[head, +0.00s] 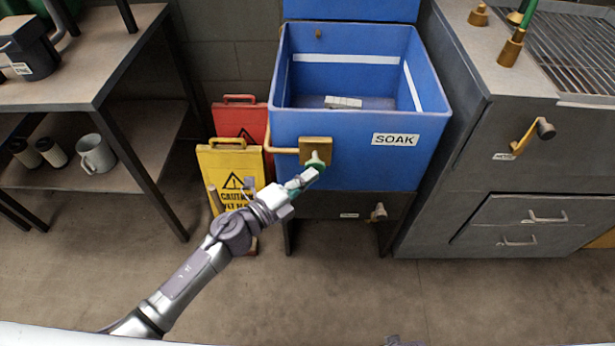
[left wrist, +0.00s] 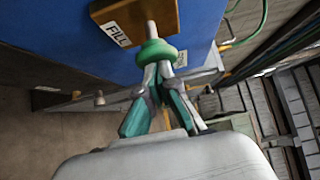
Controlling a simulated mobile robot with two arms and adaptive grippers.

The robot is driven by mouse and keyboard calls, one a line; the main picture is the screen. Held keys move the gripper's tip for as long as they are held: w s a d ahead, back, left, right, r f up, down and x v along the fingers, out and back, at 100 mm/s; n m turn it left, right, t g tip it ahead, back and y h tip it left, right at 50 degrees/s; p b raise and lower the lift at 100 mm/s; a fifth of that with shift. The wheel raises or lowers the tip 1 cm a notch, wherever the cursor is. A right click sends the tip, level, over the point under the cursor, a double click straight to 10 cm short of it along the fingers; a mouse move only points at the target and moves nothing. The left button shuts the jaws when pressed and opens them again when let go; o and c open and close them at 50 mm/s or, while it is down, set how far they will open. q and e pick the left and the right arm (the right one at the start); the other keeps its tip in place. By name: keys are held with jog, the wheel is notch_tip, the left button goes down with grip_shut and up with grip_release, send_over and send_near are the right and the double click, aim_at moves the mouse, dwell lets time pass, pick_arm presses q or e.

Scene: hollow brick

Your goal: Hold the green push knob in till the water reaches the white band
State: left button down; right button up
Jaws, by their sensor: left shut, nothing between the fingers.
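The green push knob (head: 315,162) sits on a brass plate (head: 316,146) on the front of the blue SOAK tub (head: 345,124). In the left wrist view the knob (left wrist: 157,50) stands on a pale stem out from a plate labelled FILL (left wrist: 116,34). My left gripper (head: 309,178) is shut and empty, its fingertips (left wrist: 160,74) right at the knob's face; they appear to touch it. A white band (head: 345,60) runs around the tub's inner walls. A pale block (head: 343,102) lies low in the tub. I cannot make out a clear water line.
Yellow (head: 229,166) and red (head: 232,118) caution signs stand left of the tub. A metal bench (head: 120,50) with a mug (head: 95,153) is at the left. A grey cabinet (head: 470,130) with a brass lever (head: 530,136) stands close at the right.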

pick_arm(q)
jog(key=w, duration=0.2)
jog(key=shift+w, duration=0.4)
jog(key=shift+a+r, duration=0.1)
jog(key=shift+r, duration=0.05)
